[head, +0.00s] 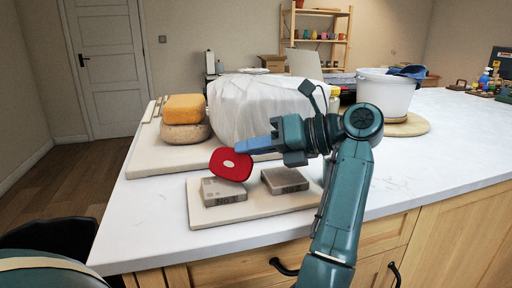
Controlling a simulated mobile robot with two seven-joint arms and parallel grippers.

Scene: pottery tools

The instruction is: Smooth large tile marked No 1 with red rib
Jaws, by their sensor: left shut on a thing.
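My right gripper is not in view.
Behind, a large board (150,160) bears a yellow sponge (185,108) on a round tan piece (185,133) and a white-wrapped bulk (235,105). A white bucket (390,92) stands at the back right. The white counter (440,150) is clear at right.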

